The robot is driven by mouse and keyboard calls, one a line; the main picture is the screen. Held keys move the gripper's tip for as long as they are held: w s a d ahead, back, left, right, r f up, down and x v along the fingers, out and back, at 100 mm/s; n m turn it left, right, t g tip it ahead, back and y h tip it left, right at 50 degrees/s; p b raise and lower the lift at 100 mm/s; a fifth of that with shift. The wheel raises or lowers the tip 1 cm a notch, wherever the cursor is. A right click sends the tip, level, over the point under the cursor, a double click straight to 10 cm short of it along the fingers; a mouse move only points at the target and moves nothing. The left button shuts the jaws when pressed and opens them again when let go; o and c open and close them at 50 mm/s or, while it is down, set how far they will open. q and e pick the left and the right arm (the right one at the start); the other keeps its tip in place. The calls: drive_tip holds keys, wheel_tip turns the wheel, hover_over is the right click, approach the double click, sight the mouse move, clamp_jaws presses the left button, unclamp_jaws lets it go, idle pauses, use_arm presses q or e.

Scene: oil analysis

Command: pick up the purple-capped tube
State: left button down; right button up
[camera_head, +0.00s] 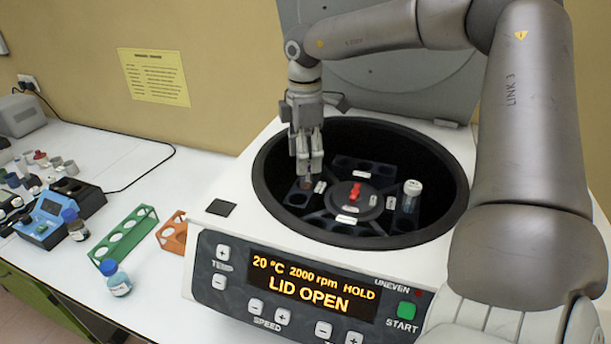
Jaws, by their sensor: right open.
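The open centrifuge (229,190) has a dark bowl with a rotor (375,203) inside. My right gripper (309,172) points down into the bowl, over the rotor's left side, and its jaws are open. A small brownish-purple thing (313,184) shows just below its fingertips; it is too small and covered to tell if it is the purple-capped tube. A pale-capped tube (411,196) stands in the rotor's right side. No purple cap shows clearly elsewhere. My left gripper is out of view.
The raised lid (440,85) stands behind the bowl. The display reads LID OPEN.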

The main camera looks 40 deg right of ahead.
drive_tip(key=shift+f, duration=0.95)
drive_tip(key=c, duration=1)
